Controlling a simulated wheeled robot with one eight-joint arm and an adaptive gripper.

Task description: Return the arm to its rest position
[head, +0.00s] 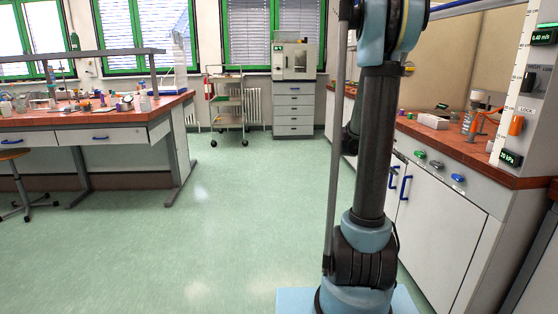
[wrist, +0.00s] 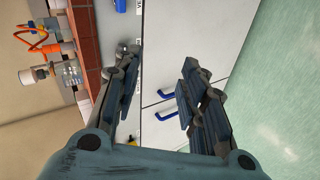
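My arm (head: 375,150) stands upright in the right half of the head view, on its light blue base. Its upper end runs out of the top of that view, and my gripper is not seen there. In the wrist view my gripper (wrist: 158,95) has its two dark fingers apart, with nothing between them. Behind the fingers are white cabinet doors with blue handles (wrist: 168,110). The wrist view is turned on its side, with the bench edge at the left and the green floor at the right.
A tiled bench (head: 455,150) with white cabinets stands close at right, carrying an orange stand (head: 482,120). Another cluttered bench (head: 85,115) is at left, with a stool (head: 20,185). A trolley (head: 228,100) and grey cabinet (head: 294,108) stand at the back. Green floor (head: 220,220) between is clear.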

